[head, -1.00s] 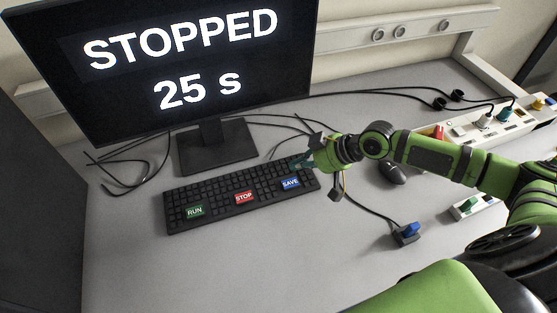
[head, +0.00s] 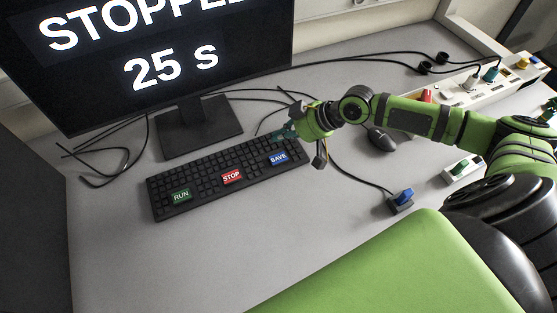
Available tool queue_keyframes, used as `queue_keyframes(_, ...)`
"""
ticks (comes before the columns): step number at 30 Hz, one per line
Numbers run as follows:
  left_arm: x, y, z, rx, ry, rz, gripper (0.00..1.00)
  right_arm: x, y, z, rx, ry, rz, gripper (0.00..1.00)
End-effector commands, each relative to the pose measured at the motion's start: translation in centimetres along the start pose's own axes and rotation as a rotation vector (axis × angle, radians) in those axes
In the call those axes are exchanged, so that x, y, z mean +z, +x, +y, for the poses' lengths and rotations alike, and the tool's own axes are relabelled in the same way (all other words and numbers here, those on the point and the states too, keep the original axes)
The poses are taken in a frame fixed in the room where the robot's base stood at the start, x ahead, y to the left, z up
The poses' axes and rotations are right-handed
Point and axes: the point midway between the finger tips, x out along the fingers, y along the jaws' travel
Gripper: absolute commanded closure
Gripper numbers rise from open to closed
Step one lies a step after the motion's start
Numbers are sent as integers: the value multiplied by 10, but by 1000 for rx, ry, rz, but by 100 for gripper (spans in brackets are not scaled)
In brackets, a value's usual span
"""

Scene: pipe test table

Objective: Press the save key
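The blue SAVE key (head: 278,158) is at the right end of the black keyboard (head: 215,197), right of the red STOP key (head: 231,177) and the green RUN key (head: 181,195). Its label is uncovered. My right gripper (head: 291,133) is just beyond the SAVE key at the keyboard's far right corner. Dark parts stick out on both sides of it and a teal tip points left. I cannot tell whether its fingers are open or whether it touches the keyboard. The monitor (head: 165,115) shows "STOPPED" and "25 s", its top cut off. My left gripper is not in view.
A power strip (head: 470,92) and loose cables lie farther back. The table front of the keyboard is clear.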

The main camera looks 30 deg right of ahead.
Motion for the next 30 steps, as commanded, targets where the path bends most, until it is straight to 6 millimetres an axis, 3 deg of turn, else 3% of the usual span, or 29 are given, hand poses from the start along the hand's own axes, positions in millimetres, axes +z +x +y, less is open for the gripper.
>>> queue_keyframes(1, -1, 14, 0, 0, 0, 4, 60, 9, 10, 4, 0, 0, 0, 100)
queue_keyframes(9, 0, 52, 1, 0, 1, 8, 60, 33, 35, 13, -1, 0, 0, 100)
queue_keyframes(16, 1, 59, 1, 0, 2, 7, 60, 44, 46, 18, 0, 1, -1, 100)
queue_keyframes(30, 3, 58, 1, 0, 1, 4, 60, 44, 47, 18, 0, 0, 0, 100)
